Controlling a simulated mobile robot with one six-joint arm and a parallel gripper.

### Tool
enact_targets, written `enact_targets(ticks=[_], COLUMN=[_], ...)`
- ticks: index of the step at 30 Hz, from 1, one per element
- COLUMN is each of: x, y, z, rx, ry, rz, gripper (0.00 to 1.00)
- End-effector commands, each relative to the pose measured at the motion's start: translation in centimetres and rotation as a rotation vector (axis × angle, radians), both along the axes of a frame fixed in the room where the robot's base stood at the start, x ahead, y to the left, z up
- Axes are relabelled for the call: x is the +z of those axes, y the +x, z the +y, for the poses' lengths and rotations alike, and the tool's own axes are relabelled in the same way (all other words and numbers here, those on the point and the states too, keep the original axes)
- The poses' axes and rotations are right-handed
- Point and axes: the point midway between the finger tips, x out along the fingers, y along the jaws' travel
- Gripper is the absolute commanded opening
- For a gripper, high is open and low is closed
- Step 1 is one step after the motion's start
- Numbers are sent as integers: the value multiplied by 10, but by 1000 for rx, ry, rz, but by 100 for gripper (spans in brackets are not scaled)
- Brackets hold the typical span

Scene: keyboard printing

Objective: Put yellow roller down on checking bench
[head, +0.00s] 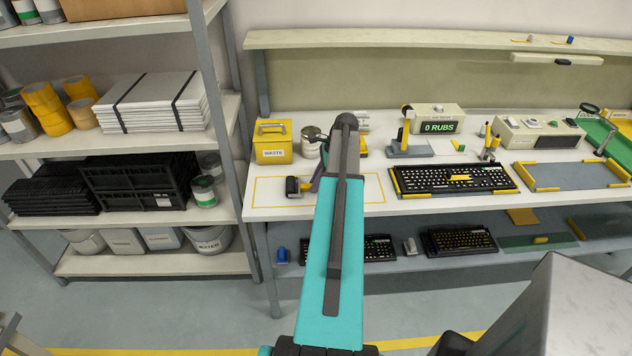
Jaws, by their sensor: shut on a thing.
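The white-topped bench (440,206) runs across the middle and right of the head view. A thin yellow outline (262,191) marks an area at its left end. My gripper (318,181) is over this area, mostly hidden behind my arm, with only a small dark purple part showing. A small roller-like piece (292,186), dark with a brownish-yellow edge, shows just left of it, its handle running toward my gripper. I take it to be the yellow roller, shut in my gripper. Whether it touches the bench top I cannot tell.
A yellow waste box (272,146) and a tin (311,143) stand behind the outlined area. A black keyboard (455,179) in a yellow-edged frame lies to the right. The 0 RUBS box (436,119) is at the back. A loaded shelf rack (232,150) stands close left.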

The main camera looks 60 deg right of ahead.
Motion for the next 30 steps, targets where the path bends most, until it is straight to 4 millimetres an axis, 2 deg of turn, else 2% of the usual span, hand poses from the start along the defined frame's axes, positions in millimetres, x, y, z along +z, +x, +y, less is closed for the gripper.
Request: enact_targets(ticks=[1,2,5,20,30], x=[-1,-1,-1,4,32], y=[0,0,0,-1,-11], z=[0,0,0,-1,-9], rx=[0,0,0,-1,-1], ry=[0,0,0,0,-2], rz=[0,0,0,0,-1], gripper=[0,21,37,37,37])
